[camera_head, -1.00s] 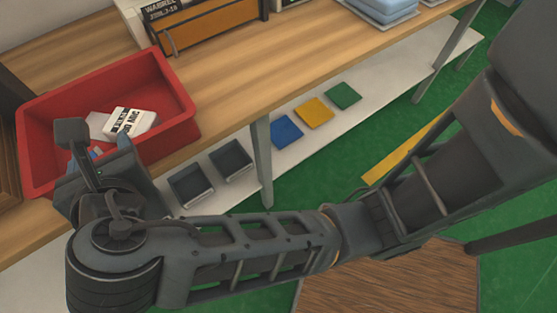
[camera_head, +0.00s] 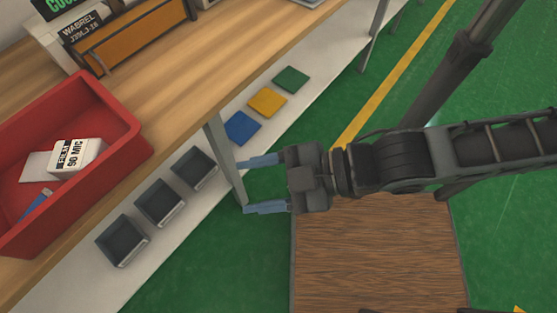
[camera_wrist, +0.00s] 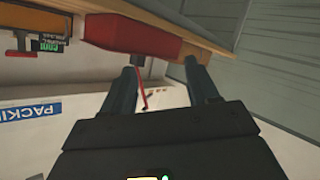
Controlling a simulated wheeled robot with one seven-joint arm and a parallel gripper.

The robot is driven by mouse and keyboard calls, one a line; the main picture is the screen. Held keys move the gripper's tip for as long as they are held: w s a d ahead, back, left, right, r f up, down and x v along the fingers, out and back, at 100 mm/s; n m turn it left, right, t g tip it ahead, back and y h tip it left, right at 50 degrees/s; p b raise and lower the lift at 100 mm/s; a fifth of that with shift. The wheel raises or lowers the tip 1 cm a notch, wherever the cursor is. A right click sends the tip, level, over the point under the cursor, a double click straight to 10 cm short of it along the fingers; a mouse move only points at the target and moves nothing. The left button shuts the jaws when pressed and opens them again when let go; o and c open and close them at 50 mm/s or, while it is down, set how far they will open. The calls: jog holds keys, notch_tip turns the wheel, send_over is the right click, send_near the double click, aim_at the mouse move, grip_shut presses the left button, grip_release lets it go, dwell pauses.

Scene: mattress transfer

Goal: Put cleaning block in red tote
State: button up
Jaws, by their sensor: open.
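The red tote (camera_head: 118,102) stands on the wooden table at the left of the head view. Inside it lie a white box (camera_head: 78,156) printed "FILM 90 MIC", a pale flat piece (camera_head: 36,167) and a blue item (camera_head: 38,204) partly cut by the tote's near wall. I cannot tell for certain which one is the cleaning block. My gripper (camera_head: 262,184) is open and empty, with its blue fingers apart, to the right of the tote and beyond the table's edge. In the wrist view nothing sits between the fingers (camera_wrist: 161,88); a red body, probably the tote, is above them.
A metal table leg (camera_head: 225,160) stands close to my fingertips. The white lower shelf (camera_head: 70,285) carries several dark bins (camera_head: 160,202) and blue, yellow and green squares (camera_head: 267,101). An orange-fronted holder (camera_head: 130,38) stands on the table behind the tote. Green floor is open at right.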

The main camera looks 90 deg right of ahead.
jog(key=s+r+m, duration=0.2)
jog(key=s+d+r+m+t+h, duration=0.1)
jog(key=s+r+m, duration=0.1)
jog(key=m, duration=0.1)
jog(key=shift+d+m, duration=0.1)
jog(key=shift+m, duration=0.2)
dwell(0.8)
